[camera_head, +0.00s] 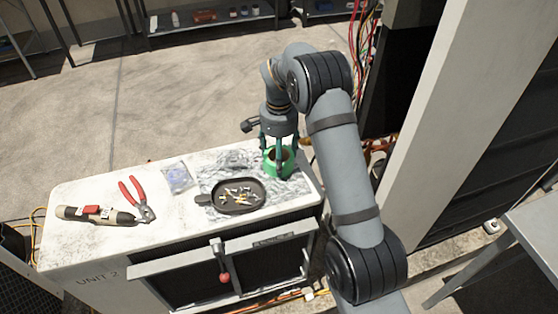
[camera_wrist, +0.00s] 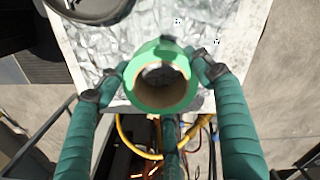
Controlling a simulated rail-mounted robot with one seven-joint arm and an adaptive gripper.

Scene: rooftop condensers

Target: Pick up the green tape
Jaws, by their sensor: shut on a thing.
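The green tape (camera_head: 270,168) is a roll with a tan core at the right end of the white unit top, over the crinkled foil. In the wrist view the green tape (camera_wrist: 144,92) sits between my fingers with its hole facing the camera. My gripper (camera_head: 279,160) points down and is shut on the roll, fingertips against its left and right sides; my gripper shows in the wrist view (camera_wrist: 160,80) too. I cannot tell whether the roll touches the foil or is slightly above it.
A black pan (camera_head: 238,196) with small parts stands just left of the tape. A clear bag (camera_head: 177,177), red-handled pliers (camera_head: 136,197) and a brown tool (camera_head: 96,214) lie farther left on the unit top (camera_head: 80,190). A pale upright post (camera_head: 455,110) stands at right. Yellow cable (camera_wrist: 135,145) hangs beyond the edge.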

